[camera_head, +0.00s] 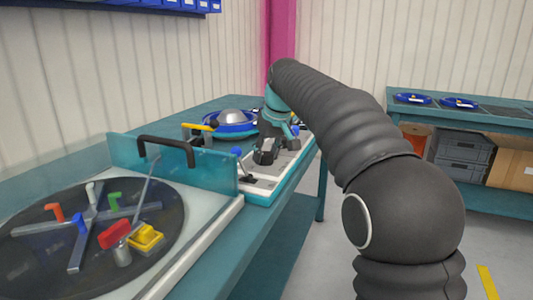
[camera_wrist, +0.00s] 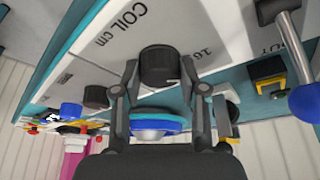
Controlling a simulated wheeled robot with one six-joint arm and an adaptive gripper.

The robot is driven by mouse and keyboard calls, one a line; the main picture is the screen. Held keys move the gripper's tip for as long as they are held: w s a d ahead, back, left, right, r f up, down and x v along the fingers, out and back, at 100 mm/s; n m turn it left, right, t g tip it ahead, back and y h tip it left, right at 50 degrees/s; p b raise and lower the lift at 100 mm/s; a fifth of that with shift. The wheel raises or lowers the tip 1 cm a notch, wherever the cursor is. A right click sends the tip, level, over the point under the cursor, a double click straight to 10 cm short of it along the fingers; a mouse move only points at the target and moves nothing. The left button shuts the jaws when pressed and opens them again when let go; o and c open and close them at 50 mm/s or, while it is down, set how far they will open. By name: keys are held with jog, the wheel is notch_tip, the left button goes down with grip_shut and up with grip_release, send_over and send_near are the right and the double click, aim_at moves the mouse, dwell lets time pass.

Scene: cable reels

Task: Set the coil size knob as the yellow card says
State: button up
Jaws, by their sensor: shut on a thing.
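The coil size knob (camera_wrist: 158,66) is a dark round knob on a pale panel (camera_wrist: 100,45) lettered "COIL cm". A partly covered "16" shows to the right of the knob. My gripper (camera_wrist: 158,75) has one finger on each side of the knob and is shut on it. The knob's pointer cannot be made out. In the head view my gripper (camera_head: 266,152) is lowered over the panel, and the knob is hidden there. No readable yellow card shows in either view.
A blue-ball lever (camera_wrist: 306,104) stands near the gripper; a second dark knob (camera_wrist: 97,96) is on the panel. A blue reel with a silver dome (camera_head: 234,118) lies behind. A dark turntable (camera_head: 35,265) with coloured clamps is at front left, beside a black handle (camera_head: 165,143).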

jog(key=shift+n, duration=0.6)
jog(key=o, duration=1.1)
jog(key=shift+o, duration=0.2)
jog(key=v, duration=1.2)
jog(key=shift+w+d, duration=0.2)
